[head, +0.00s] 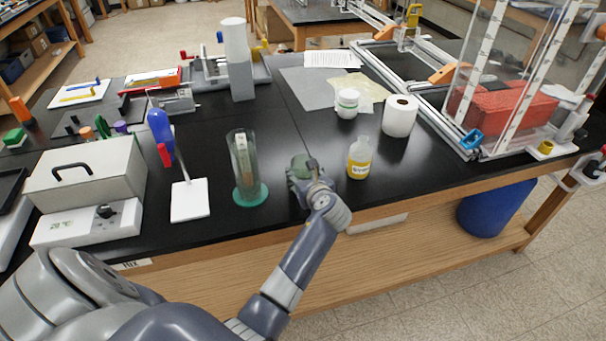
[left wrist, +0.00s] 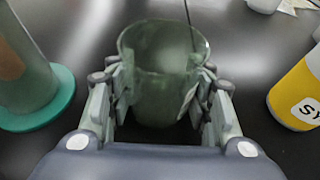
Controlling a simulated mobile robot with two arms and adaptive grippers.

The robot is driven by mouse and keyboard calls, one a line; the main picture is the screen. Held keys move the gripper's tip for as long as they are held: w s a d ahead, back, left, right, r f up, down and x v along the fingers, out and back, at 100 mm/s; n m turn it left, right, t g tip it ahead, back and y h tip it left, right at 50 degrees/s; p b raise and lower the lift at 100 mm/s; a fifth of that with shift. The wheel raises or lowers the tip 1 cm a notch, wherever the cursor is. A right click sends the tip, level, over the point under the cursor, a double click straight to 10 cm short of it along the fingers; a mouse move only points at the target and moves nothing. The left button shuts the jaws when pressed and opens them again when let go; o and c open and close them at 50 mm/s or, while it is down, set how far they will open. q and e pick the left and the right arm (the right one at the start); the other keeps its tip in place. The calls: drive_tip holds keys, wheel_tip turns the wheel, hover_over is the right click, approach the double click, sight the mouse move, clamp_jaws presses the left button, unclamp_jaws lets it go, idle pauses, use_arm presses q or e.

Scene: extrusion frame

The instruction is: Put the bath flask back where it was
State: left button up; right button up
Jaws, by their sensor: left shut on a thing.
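The bath flask appears to be the greenish, see-through glass vessel (left wrist: 163,70) in the left wrist view, with its open rim toward the camera. My left gripper (head: 303,172) is shut on it, with a finger on either side. In the head view only a bit of the vessel (head: 304,163) shows at the gripper, near the bench's front part. I cannot tell whether its base touches the bench. The white box (head: 85,172) with a black handle, perhaps the bath, stands at the left on a base with a knob. My right gripper is not in view.
A glass cylinder (head: 245,170) on a green foot stands left of the gripper. A yellow-labelled bottle (head: 359,158) stands close on its right. The black bench behind the gripper is clear.

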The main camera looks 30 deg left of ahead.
use_arm(q)
drive_tip(key=o, duration=1.1)
drive_tip(key=shift+s+d+r, duration=0.15)
drive_tip(key=shift+s+d, duration=0.05)
drive_tip(key=v, duration=1.1)
drive_tip(key=shift+s+d+r+b, duration=0.1)
drive_tip(key=shift+s+d+b, duration=0.1)
drive_tip(key=shift+b, duration=0.15)
